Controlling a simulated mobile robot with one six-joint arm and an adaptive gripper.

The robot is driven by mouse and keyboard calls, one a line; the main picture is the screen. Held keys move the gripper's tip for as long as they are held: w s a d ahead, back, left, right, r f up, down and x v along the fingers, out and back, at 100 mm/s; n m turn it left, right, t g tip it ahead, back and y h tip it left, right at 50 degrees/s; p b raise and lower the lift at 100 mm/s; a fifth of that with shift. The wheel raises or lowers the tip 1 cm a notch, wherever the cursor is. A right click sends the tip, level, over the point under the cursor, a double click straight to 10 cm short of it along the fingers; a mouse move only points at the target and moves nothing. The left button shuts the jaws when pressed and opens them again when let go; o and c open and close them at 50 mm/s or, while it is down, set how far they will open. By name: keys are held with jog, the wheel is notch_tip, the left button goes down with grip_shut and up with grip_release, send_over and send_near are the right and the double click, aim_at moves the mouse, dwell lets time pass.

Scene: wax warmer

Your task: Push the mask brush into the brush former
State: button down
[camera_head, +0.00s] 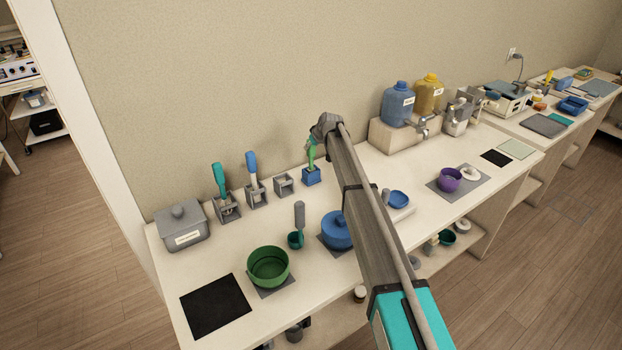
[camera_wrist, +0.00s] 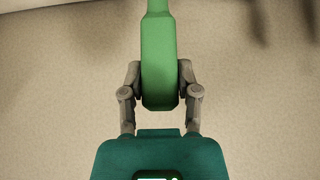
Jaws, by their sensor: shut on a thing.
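The green mask brush (camera_head: 311,153) stands roughly upright at the back of the counter, by the wall. Its lower end meets the top of a small blue block (camera_head: 311,177), which I take for the brush former. I cannot tell how deep the brush sits in it. My gripper (camera_wrist: 159,80) is shut on the brush's green handle, which also fills the middle of the wrist view (camera_wrist: 158,55). In the head view my arm's end partly hides the gripper and the top of the handle. The blue block does not show in the wrist view.
Grey holders stand left of the blue block: one empty (camera_head: 284,186), one with a blue-handled tool (camera_head: 252,165), one with a teal-handled tool (camera_head: 219,180). The wall (camera_head: 220,80) is close behind.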

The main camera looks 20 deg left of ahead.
jog(key=shift+c, duration=1.3)
grip_release()
jog(key=shift+s+r, duration=0.1)
jog(key=shift+s+d+r+p, duration=0.15)
jog(key=shift+d+r+p, duration=0.15)
jog(key=shift+p, duration=0.15)
jog(key=shift+s+d+r, duration=0.1)
jog(key=shift+r, duration=0.15)
jog(key=p+v, duration=0.5)
jog(key=v, duration=0.1)
dwell(1.1)
jog(key=shift+s+d+r, duration=0.1)
dwell(0.5)
